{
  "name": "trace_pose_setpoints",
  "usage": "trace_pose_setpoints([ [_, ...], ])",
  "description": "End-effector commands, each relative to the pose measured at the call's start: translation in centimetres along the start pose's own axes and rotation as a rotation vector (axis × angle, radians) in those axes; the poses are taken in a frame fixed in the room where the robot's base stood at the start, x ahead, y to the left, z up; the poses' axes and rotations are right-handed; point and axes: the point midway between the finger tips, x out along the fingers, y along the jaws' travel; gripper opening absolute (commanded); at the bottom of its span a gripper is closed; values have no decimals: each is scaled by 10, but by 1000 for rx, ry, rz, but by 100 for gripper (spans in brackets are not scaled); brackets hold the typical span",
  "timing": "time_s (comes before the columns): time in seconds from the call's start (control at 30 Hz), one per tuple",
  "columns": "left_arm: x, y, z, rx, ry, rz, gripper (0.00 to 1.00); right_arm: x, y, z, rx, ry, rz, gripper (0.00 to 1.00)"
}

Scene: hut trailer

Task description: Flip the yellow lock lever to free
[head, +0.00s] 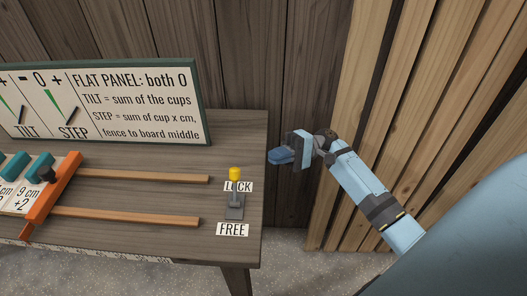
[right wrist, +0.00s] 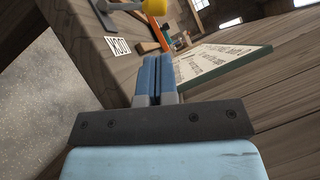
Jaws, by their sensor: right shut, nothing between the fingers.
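The lock lever has a yellow knob (head: 235,173) on a grey stem and a grey base plate (head: 235,208). It stands at the right end of the wooden table, its knob toward the LOCK label (head: 239,186), with the FREE label (head: 233,229) at the near side. My right gripper (head: 282,156) is shut and empty, off the table's right edge, to the right of the lever and apart from it. In the right wrist view the shut fingers (right wrist: 158,75) point toward the table, and the yellow knob (right wrist: 155,6) shows at the top edge. My left gripper is not in view.
A sign board (head: 140,105) with a green frame stands at the table's back. An orange fence (head: 55,190) with teal blocks sits on the left, by two wooden rails (head: 140,216). A slatted wood wall (head: 420,110) is behind my right arm. The table (head: 240,135) is bare behind the lever.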

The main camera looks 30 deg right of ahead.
Motion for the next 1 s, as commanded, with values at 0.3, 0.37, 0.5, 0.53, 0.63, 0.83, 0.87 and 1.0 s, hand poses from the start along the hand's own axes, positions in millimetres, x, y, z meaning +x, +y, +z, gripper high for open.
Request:
trace_pose_setpoints([
  [0.3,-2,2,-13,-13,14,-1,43,58,-1,1,-1,-1,-1,0],
  [0.37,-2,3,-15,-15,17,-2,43,67,-2,1,-2,-1,-1,0],
  [0.5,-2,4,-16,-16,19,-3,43,82,-1,0,-1,0,0,0],
  [0.53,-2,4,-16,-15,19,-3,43,84,-1,0,-1,0,0,0],
  [0.63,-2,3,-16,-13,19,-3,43,87,0,0,-1,1,1,0],
  [0.83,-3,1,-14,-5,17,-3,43,88,0,0,-1,1,1,0],
  [0.87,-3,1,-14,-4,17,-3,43,88,0,0,-1,1,1,0],
  [1.0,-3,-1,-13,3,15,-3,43,88,0,0,-3,1,2,0],
])
